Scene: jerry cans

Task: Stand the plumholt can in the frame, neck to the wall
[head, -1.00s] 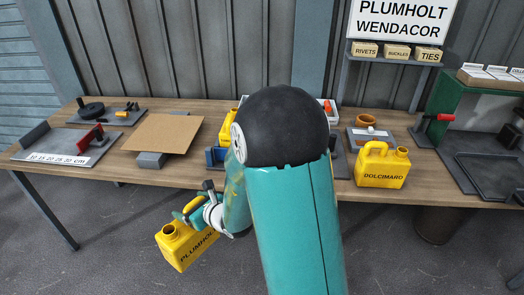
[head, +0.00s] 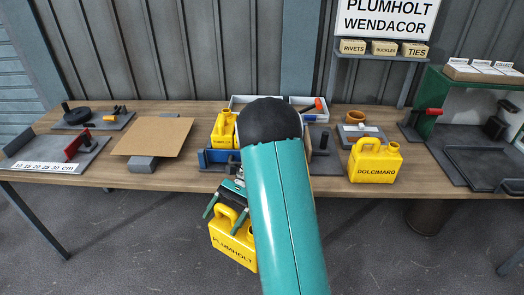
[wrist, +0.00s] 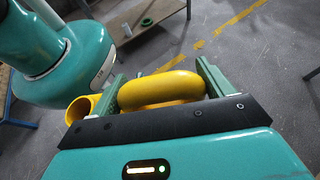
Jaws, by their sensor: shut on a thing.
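The yellow plumholt can (head: 232,248) hangs below the table's front edge, its lettered side facing the head camera and tilted. My gripper (head: 227,212) is shut on its top handle; the wrist view shows the handle (wrist: 160,90) between the two green fingers. A blue frame (head: 214,157) sits at the table's front edge, partly hidden by my arm. Another yellow can (head: 223,130) stands at it; whether inside or behind, I cannot tell.
A yellow Dolcimaro can (head: 374,163) stands on the table (head: 325,185) at right. Behind my arm are pale bins (head: 300,102) and a grey stand (head: 323,140). The floor in front is clear.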

